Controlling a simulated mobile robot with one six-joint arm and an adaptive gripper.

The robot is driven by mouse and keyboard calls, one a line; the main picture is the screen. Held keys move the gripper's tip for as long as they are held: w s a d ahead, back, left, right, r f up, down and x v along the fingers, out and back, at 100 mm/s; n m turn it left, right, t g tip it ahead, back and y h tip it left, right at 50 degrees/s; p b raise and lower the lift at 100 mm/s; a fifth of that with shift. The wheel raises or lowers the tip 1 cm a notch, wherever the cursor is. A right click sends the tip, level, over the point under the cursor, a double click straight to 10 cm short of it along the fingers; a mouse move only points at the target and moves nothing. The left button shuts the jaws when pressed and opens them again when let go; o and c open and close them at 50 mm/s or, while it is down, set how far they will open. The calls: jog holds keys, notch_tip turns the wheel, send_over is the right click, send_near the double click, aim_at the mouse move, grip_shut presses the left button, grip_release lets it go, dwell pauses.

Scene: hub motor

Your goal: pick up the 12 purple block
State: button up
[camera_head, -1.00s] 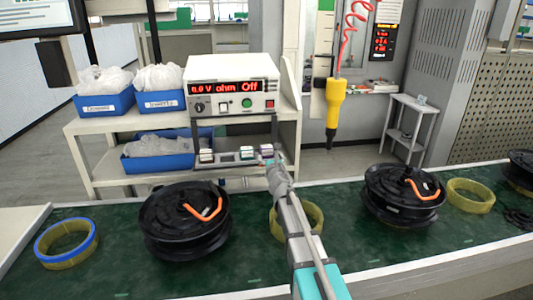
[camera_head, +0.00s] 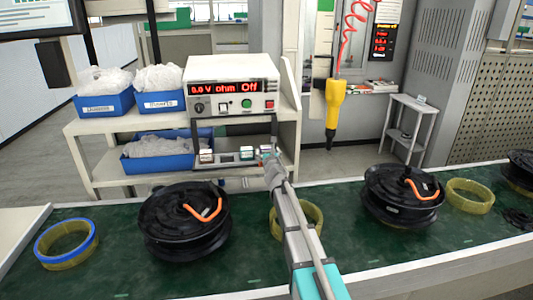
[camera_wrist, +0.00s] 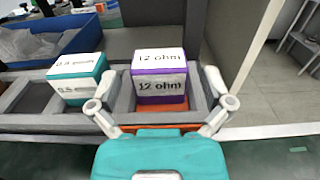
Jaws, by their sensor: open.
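The purple block (camera_wrist: 160,77), with white labels reading 12 ohm on its top and front, sits in the right-hand slot of a grey tray (camera_wrist: 197,84) in the wrist view. My gripper (camera_wrist: 157,120) is open, with one finger at each side of the block's near face. I cannot tell whether the fingers touch it. In the head view my gripper (camera_head: 269,153) is at the right end of the tray and covers the purple block.
A teal 0.5 block (camera_wrist: 77,78) sits in the slot to the left. A blue bin (camera_wrist: 50,40) stands behind it. A meter (camera_head: 232,85) stands above the tray. Black hub motors (camera_head: 185,220) and yellow rings (camera_head: 68,243) lie on the green conveyor (camera_head: 120,280).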

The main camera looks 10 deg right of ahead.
aim_at(267, 147)
jog(key=shift+w, duration=1.25)
jog(key=c, duration=1.2)
jog(key=shift+r, duration=0.15)
notch_tip(267, 147, up, 3)
jog(key=p, duration=0.3)
jog(key=s+r+p, duration=0.3)
jog(key=s, duration=0.1)
jog(key=s+r+p, duration=0.3)
jog(key=s, duration=0.2)
jog(key=s+r+p, duration=0.3)
jog(key=s+p, duration=0.1)
jog(key=s, duration=0.1)
jog(key=shift+a+r, duration=0.1)
jog(key=shift+r, duration=0.25)
